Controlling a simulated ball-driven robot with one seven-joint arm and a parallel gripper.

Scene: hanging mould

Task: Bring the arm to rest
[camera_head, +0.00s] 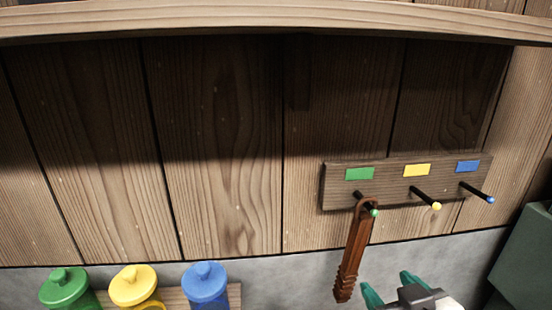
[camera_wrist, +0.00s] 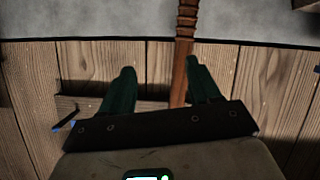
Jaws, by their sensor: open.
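A brown wooden mould (camera_head: 354,255) hangs by its looped top from the peg under the green label (camera_head: 360,174) on the wall rack (camera_head: 390,173). It hangs down, slightly tilted. My gripper (camera_head: 391,287) is open and empty at the lower right of the mould in the head view, its green fingers apart from it. The mould's upper part is partly hidden there.
The pegs under the yellow label (camera_head: 416,170) and blue label (camera_head: 467,167) are bare. Green (camera_head: 66,287), yellow (camera_head: 134,285) and blue (camera_head: 205,282) lidded jars stand at lower left. A wooden shelf (camera_head: 250,20) juts out above. A dark green object (camera_head: 525,262) stands at right.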

